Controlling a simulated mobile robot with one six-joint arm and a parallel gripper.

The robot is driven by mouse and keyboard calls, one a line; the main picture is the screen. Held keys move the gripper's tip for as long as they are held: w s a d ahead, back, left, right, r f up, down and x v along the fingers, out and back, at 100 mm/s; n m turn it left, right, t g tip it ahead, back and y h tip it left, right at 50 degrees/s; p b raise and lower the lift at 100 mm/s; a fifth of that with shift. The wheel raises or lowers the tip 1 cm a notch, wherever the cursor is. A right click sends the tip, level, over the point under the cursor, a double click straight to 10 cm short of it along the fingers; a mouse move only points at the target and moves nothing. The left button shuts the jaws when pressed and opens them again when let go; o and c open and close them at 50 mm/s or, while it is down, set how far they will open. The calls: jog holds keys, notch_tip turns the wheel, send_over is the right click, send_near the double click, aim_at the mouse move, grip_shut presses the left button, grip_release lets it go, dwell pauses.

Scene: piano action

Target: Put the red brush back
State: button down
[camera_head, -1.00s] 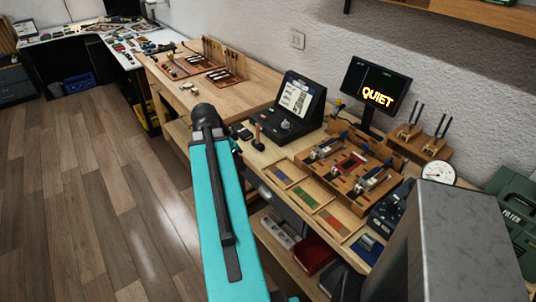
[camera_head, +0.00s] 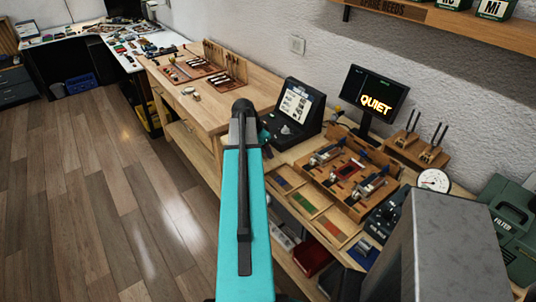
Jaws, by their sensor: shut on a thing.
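My teal arm link (camera_head: 245,215) with its black end joint (camera_head: 243,108) stands upright in the middle of the view. My gripper does not show; the arm hides what lies behind it. I cannot make out the red brush for certain. A wooden rack (camera_head: 348,176) on the bench holds several small silver pieces with coloured ends. A red patch (camera_head: 349,169) shows in its middle; I cannot tell whether it is a brush or part of the rack.
In front of the rack lies a shallow tray with coloured compartments (camera_head: 308,205). A black device with a screen (camera_head: 293,106), a monitor reading QUIET (camera_head: 373,95) and a round dial (camera_head: 434,181) stand around it. A grey box (camera_head: 450,250) blocks the near right. Floor at left is clear.

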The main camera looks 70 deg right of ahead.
jog(key=shift+d, duration=0.25)
jog(key=shift+f, duration=0.1)
jog(key=shift+s+f+p, duration=0.1)
jog(key=shift+f+p, duration=0.7)
jog(key=shift+f, duration=0.85)
jog(key=shift+f, duration=0.15)
jog(key=c, duration=1.7)
grip_release()
